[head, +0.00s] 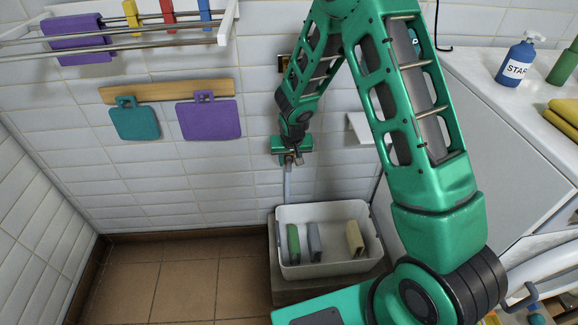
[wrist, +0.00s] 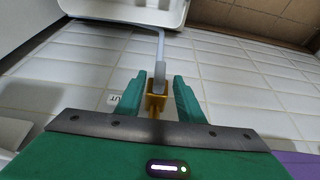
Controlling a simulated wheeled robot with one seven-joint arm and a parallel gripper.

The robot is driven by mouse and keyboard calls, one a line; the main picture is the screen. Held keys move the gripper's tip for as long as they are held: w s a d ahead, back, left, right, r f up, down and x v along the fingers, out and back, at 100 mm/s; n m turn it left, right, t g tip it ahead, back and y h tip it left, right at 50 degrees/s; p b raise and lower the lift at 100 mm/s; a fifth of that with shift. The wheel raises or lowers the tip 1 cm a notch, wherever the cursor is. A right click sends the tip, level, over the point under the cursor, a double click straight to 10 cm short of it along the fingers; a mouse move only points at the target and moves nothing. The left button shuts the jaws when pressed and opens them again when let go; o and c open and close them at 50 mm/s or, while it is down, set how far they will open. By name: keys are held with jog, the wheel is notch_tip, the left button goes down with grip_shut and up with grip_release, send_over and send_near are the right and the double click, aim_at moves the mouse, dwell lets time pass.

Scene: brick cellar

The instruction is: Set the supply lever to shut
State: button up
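The supply valve has a brass part (wrist: 155,103) and a grey piece (wrist: 159,75) above it in the wrist view; which of these is the lever is hard to tell. A thin pale pipe (wrist: 160,46) runs on from it toward the white basin, and shows in the head view (head: 288,186). My gripper (wrist: 158,84) is open, with one green finger on each side of the valve and visible gaps beside the grey piece. In the head view my gripper (head: 292,154) is at the tiled wall and hides the valve. A wall label (wrist: 113,99) is partly covered; "UT" is readable.
A white basin (head: 326,270) with green, grey and cream blocks stands below my gripper. Teal (head: 135,122) and purple (head: 211,119) boards hang to the left, under a rack (head: 115,34). A counter (head: 490,90) with bottles is at right. The floor at left is clear.

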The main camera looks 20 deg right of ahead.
aim_at(289, 164)
jog(key=shift+x, duration=2.25)
jog(key=shift+c, duration=0.6)
grip_shut()
